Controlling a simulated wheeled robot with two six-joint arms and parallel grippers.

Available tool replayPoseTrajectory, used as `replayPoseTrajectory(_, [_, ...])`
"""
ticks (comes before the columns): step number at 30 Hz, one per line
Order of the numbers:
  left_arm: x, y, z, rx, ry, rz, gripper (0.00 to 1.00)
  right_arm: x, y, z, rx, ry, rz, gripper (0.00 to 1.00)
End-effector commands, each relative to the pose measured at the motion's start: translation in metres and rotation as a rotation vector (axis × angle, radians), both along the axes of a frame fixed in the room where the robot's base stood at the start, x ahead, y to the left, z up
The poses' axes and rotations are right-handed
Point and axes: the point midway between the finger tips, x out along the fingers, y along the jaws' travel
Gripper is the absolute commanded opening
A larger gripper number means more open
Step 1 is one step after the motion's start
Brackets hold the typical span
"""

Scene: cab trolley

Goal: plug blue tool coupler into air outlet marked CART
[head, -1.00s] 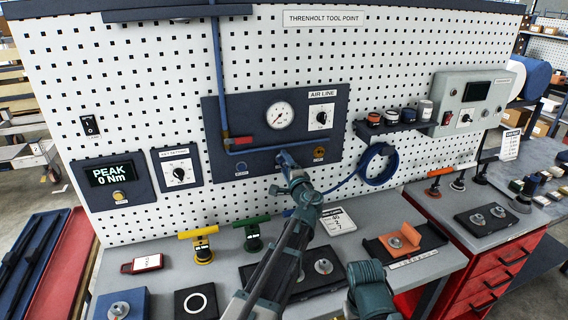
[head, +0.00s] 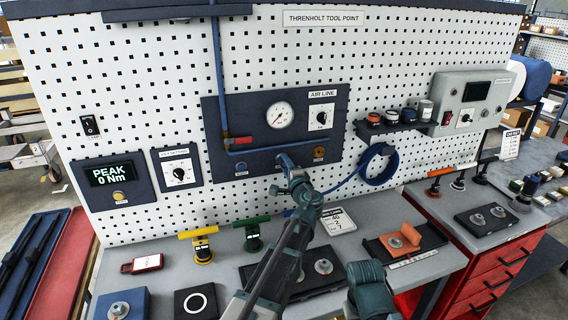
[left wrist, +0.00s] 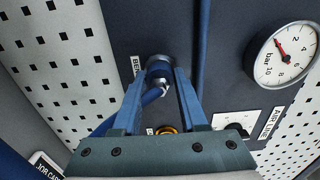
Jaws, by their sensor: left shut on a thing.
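My left gripper (head: 287,167) reaches up to the dark AIR LINE panel (head: 212,115). In the left wrist view its fingers (left wrist: 160,82) are shut on the blue coupler (left wrist: 156,70). The coupler's far end meets a silver ring at the panel; I cannot tell whether it is seated. A label partly reading "BEN" (left wrist: 136,66) is beside that ring. A blue outlet (head: 241,167) is left of the gripper and a brass outlet (head: 319,152) is right of it. The brass one also shows in the wrist view (left wrist: 167,130). Their labels are unreadable.
A blue hose (head: 372,180) hangs coiled at the right of the panel. A gauge (head: 279,115) and a red-handled valve (head: 240,141) are above the outlets. T-handled tools (head: 200,243) and a job card (head: 334,221) are on the bench below.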

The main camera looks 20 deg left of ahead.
Motion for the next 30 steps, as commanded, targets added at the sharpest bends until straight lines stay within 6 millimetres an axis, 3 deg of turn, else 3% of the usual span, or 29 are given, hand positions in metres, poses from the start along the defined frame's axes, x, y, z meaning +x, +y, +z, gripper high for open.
replayPoseTrajectory(30, [-0.031, -0.021, 0.0, 0.0, 0.0, -0.001, 0.0, 0.0, 0.0, 0.0, 0.0, 0.0, 0.0, 0.5])
